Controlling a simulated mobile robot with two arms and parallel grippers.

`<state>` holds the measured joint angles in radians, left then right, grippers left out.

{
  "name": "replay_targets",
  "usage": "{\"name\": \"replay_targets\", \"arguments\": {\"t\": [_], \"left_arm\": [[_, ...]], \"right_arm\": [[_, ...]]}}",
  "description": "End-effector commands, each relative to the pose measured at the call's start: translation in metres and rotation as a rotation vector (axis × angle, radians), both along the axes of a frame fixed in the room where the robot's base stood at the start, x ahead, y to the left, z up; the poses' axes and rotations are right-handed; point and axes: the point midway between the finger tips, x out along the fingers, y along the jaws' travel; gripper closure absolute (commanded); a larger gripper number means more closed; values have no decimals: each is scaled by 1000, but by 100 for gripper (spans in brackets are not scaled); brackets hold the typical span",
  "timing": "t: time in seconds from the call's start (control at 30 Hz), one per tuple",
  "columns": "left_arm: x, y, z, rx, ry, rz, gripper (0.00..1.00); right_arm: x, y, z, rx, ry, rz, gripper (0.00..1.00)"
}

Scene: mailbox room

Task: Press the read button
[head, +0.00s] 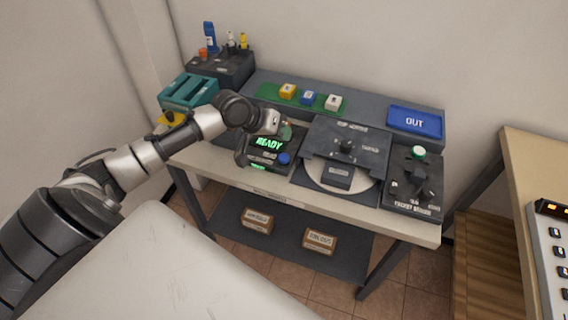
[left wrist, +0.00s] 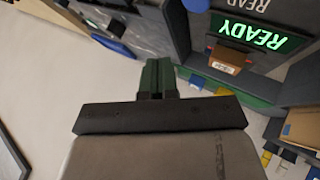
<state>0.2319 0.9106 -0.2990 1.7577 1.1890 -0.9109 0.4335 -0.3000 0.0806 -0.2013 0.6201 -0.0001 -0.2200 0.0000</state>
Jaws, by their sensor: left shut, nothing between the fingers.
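The reader (head: 262,157) is a dark box on the bench with a lit green READY display (head: 269,143). A round blue button (head: 284,158) is at its front right. In the left wrist view the READY display (left wrist: 253,36) is at upper right, and a dark blue round part (left wrist: 196,4), apparently the button, is cut by the top edge. My left gripper (head: 287,131) is over the reader's back side, behind the blue button in the head view. Its green fingers (left wrist: 158,76) are shut and empty, apart from the button. My right gripper is not in view.
A dark machine with a round plate (head: 347,145) and a box with a green knob (head: 415,180) stand right of the reader. Behind are a green tray (head: 268,94) with three blocks and a blue OUT tray (head: 415,122). A teal rack (head: 188,92) is at left.

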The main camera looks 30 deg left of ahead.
Motion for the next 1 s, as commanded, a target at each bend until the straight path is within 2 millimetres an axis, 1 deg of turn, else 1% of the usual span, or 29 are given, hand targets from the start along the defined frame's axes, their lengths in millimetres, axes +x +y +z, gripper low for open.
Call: {"name": "replay_targets", "arguments": {"t": [0.03,0.13,0.2,0.37,0.5,1.0], "left_arm": [[0,0,-15,1,-1,0,100],[0,0,-27,0,-1,1,100],[0,0,-31,-1,1,1,100],[0,0,-44,-3,0,2,100],[0,0,-46,-1,-1,1,100],[0,0,-46,-1,0,0,100]], "right_arm": [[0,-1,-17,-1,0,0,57],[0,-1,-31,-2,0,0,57],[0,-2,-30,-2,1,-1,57],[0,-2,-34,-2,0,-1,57],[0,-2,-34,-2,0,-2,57],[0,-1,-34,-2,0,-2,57]]}}
